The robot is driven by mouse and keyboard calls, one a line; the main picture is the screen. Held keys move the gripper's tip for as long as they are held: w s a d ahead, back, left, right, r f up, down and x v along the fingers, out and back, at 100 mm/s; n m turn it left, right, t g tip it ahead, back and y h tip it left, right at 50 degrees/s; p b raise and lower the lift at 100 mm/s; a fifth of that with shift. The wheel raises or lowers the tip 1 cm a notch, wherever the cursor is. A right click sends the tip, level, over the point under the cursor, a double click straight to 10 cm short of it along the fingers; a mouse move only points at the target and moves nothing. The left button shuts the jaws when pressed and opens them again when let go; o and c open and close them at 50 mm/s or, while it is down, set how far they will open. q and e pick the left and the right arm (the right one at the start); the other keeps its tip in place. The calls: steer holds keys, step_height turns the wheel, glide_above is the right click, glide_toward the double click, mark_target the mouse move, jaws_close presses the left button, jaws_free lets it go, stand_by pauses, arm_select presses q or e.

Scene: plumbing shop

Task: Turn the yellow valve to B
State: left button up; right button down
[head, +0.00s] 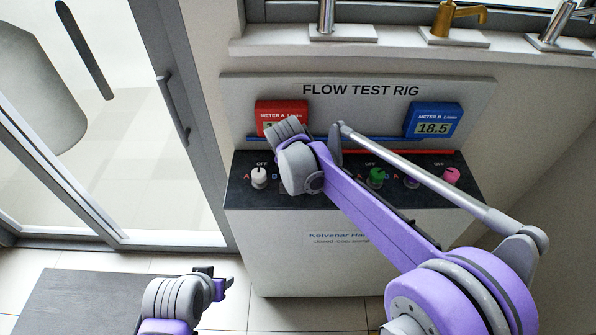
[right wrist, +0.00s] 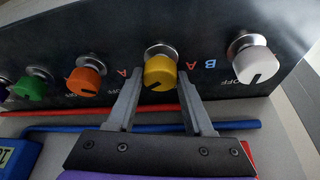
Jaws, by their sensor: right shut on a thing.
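The yellow valve (right wrist: 160,74) is a round knob on the dark sloped panel in the right wrist view. The black line on its face points down and slightly left there. My right gripper (right wrist: 161,95) is shut on it, one finger along each side. In the head view my right arm hides the yellow valve and the right gripper. Red and blue letters show on the panel between the yellow and white valves; the finger partly covers the marks around the yellow one. My left gripper (head: 222,283) hangs empty at the lower left of the head view, away from the rig.
The white valve (right wrist: 256,70) and orange valve (right wrist: 87,80) flank the yellow one. Green (head: 376,175) and pink (head: 452,175) valves stand farther right in the head view. Red and blue pipes run behind the valves. Blue meter B (head: 433,118) reads 18.5; red meter A (head: 270,108) is partly covered.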

stand_by(0.3)
steer(key=shift+c, duration=1.4)
jaws_free()
steer(key=v, duration=1.1)
